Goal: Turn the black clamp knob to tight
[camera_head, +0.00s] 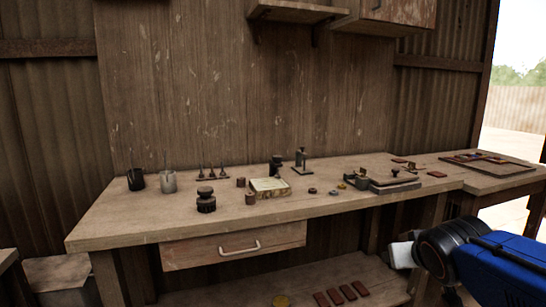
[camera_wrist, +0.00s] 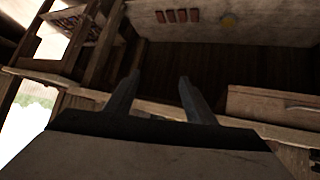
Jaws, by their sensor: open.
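A tile press (camera_head: 395,185) sits on the right half of the workbench, a flat dark plate on a grey base. A small black knob (camera_head: 395,171) stands up on its top and looks like the clamp knob; its setting is too small to read. My gripper (camera_wrist: 158,90) shows in the wrist view with its two fingers apart and nothing between them. In the head view my arm is at the lower right, in front of and below the bench edge, well away from the knob. The press and knob are not recognisable in the wrist view.
The workbench (camera_head: 130,228) holds a black stacked jar (camera_head: 206,200), two cups, a light tile block (camera_head: 268,184) and small stands. A closed drawer (camera_head: 235,246) is under its front edge. Several red tiles (camera_head: 340,294) lie on the lower shelf. A tray (camera_head: 490,160) is at far right.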

